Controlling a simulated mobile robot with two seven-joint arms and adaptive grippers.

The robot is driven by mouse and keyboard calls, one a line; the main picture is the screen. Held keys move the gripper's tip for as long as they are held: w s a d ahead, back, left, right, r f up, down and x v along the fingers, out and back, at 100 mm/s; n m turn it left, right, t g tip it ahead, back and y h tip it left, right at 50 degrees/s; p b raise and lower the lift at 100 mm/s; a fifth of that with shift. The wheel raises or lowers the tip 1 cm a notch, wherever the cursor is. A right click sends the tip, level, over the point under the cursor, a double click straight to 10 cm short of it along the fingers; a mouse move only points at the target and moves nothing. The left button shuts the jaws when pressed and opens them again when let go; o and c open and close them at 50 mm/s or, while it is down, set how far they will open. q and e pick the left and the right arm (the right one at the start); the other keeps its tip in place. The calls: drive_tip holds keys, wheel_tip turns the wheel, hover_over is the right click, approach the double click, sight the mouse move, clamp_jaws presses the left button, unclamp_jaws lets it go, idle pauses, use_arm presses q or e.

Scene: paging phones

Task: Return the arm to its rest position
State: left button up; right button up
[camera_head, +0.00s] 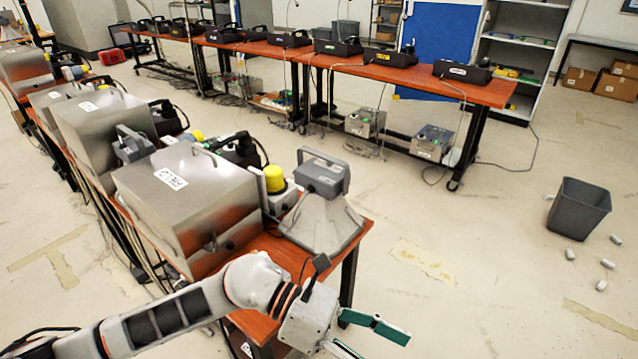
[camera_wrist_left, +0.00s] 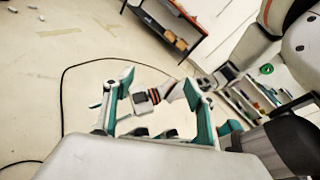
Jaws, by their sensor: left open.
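My left arm comes in from the lower left in the head view. My left gripper (camera_head: 378,341) is at the bottom, past the near corner of the orange-topped table, over the floor. Its green fingers are spread and nothing is between them; the lower finger is cut by the frame edge. In the left wrist view the two fingers (camera_wrist_left: 160,92) also stand apart and empty. A grey paging phone (camera_head: 322,173) sits on its sloped base (camera_head: 323,222) at the table's near end, apart from the gripper.
A metal box (camera_head: 185,205) stands on the near table (camera_head: 262,325), beside a yellow-capped device (camera_head: 275,180). A long table (camera_head: 478,92) with several dark units runs across the back. A grey bin (camera_head: 578,208) stands at right among small floor items. The middle floor is clear.

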use_arm(q)
drive_tip(key=w+a+r+n+t+h, duration=0.1)
drive_tip(key=w+r+n+t+h, duration=0.3)
drive_tip(key=n, duration=0.4)
drive_tip(key=w+a+r+n+t+h, duration=0.1)
drive_tip(key=w+r+n+t+h, duration=0.25)
drive_tip(key=n+t, duration=0.45)
drive_tip(key=w+a+f+n+t+y, duration=0.5)
drive_tip(key=w+a+n+t, duration=0.15)
drive_tip(key=n, duration=0.55)
drive_tip(key=s+a+f+n+y, duration=0.2)
drive_tip(key=a+f+n+y, duration=0.2)
drive_tip(key=a+f+n, duration=0.2)
drive_tip(key=s+a+f+n+y, duration=0.2)
drive_tip(key=a+f+n+y, duration=0.2)
drive_tip(key=f, duration=0.6)
drive_tip(key=s+a+f+n+y, duration=0.2)
drive_tip(key=a+f+n+y, duration=0.2)
drive_tip(key=a+f+n, duration=0.4)
drive_tip(key=shift+a+f+n+y, duration=0.3)
drive_tip(key=shift+a+f+y, duration=0.1)
drive_tip(key=shift+f, duration=0.15)
drive_tip(key=s+a+f+n+g+y, duration=0.1)
drive_tip(key=s+a+f+n+g, duration=0.1)
drive_tip(key=s+a+f, duration=0.2)
drive_tip(key=shift+s+f+n, duration=0.4)
drive_tip(key=shift+s+f, duration=0.45)
drive_tip(key=shift+s, duration=0.05)
